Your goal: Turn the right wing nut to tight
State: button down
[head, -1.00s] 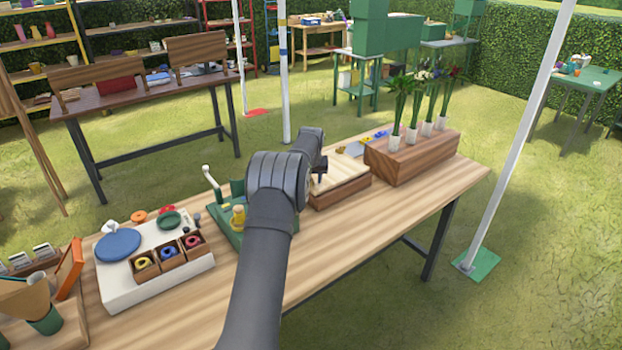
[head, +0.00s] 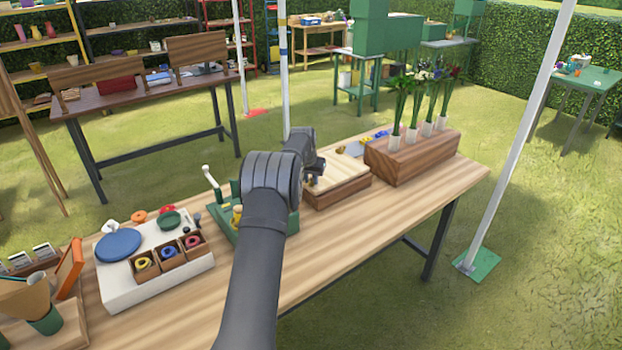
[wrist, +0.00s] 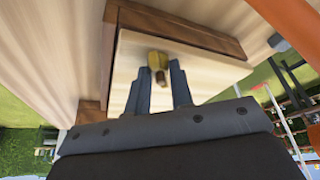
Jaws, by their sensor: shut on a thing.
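The press is a pale wooden board (head: 345,170) on a darker brown wooden base (head: 340,192), in the middle of the table. In the wrist view the pale board (wrist: 205,72) fills the middle, with a brass wing nut (wrist: 157,60) standing on it. My gripper (wrist: 160,72) has its two dark fingers on either side of this wing nut and is shut on it. In the head view my gripper (head: 314,176) is at the board's left end, and my arm hides part of that end. I cannot tell from these views whether this is the right wing nut.
A wooden block with several white flower vases (head: 412,132) stands right of the press. A green device with a crank (head: 212,185) and a white board with ring trays (head: 150,270) lie to the left. The table's near right edge (head: 400,235) is clear.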

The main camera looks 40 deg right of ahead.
jog(key=m+g, duration=0.1)
jog(key=m, duration=0.2)
jog(key=m+g, duration=0.1)
jog(key=m, duration=0.1)
jog(key=shift+w+m+h, duration=0.2)
jog(key=shift+m+h, duration=0.2)
jog(key=shift+r+m+g, duration=0.1)
jog(key=shift+m+g, duration=0.3)
jog(key=shift+m, duration=0.4)
jog(key=shift+w, duration=0.1)
jog(key=c, duration=1.3)
grip_release()
jog(key=shift+r, duration=0.1)
jog(key=shift+o, duration=0.2)
jog(key=shift+a, duration=0.1)
jog(key=v, duration=1.7)
jog(key=shift+r, duration=0.15)
